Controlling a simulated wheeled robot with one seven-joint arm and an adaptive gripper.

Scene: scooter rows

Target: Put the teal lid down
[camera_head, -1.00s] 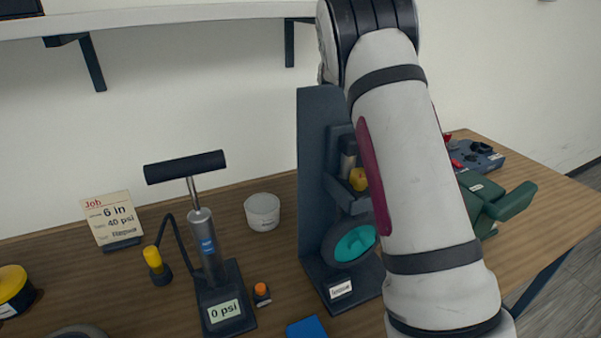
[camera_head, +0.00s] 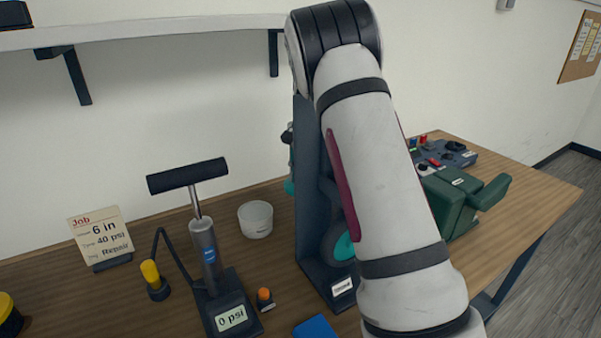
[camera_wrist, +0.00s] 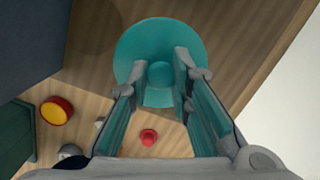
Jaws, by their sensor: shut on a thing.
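The teal lid (camera_wrist: 150,38) is a round disc with a small knob in the middle, seen in the wrist view. My gripper (camera_wrist: 160,70) has its two fingers on either side of the knob and is shut on the lid. Wooden surface shows beyond the lid; its height above that is hard to tell. In the head view my arm and the dark upright stand (camera_head: 308,190) hide most of the gripper. A small teal patch (camera_head: 290,187) shows at the stand's left edge, perhaps the lid.
A white cup (camera_head: 256,219), a pump (camera_head: 206,255) and an orange-topped piece (camera_head: 265,298) stand left of the stand. A green vise-like block (camera_head: 450,205) is at right. The wrist view shows a red-and-yellow round thing (camera_wrist: 57,111) and a red knob (camera_wrist: 148,137).

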